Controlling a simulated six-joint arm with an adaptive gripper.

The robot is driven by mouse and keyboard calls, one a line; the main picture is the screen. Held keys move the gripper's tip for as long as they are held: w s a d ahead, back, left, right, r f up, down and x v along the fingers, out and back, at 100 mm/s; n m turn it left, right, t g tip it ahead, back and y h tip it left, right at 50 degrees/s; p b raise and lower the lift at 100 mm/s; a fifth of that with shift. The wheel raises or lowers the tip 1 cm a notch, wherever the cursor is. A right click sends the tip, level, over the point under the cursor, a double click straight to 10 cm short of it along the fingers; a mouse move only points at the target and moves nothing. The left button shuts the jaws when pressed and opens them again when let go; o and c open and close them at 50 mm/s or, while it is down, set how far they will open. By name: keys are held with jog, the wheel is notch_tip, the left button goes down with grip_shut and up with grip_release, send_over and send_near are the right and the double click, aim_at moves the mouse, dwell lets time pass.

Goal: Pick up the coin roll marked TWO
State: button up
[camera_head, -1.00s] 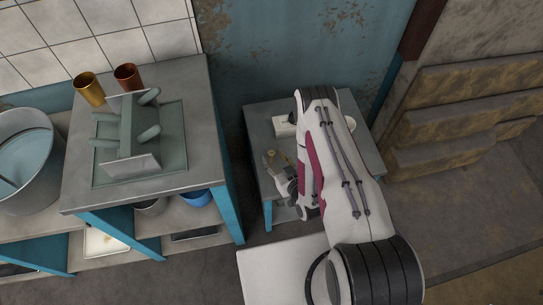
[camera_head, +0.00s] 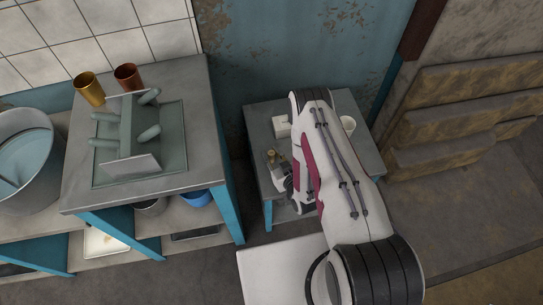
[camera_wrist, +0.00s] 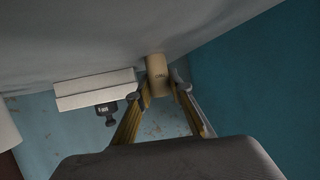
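A tan roll (camera_wrist: 157,75) stands out from the grey tabletop in the wrist view, between my fingertips. Any marking on it is too small to read, so I cannot tell whether it says TWO. My gripper (camera_wrist: 162,92) has one yellowish finger on each side of the roll. The fingertips are very close to its sides, but I cannot tell whether they press on it. In the head view my gripper is partly hidden by my arm, with a small tan piece (camera_head: 271,155) beside it; roll or finger is unclear.
A white block (camera_wrist: 95,90) and a small dark object (camera_wrist: 106,110) are close beside the roll. A larger bench (camera_head: 200,100) with a rack and two metal cups stands left.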

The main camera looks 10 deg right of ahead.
aim_at(271, 153)
grip_shut()
jog(key=shift+r, duration=0.1)
jog(key=shift+r, duration=4.9)
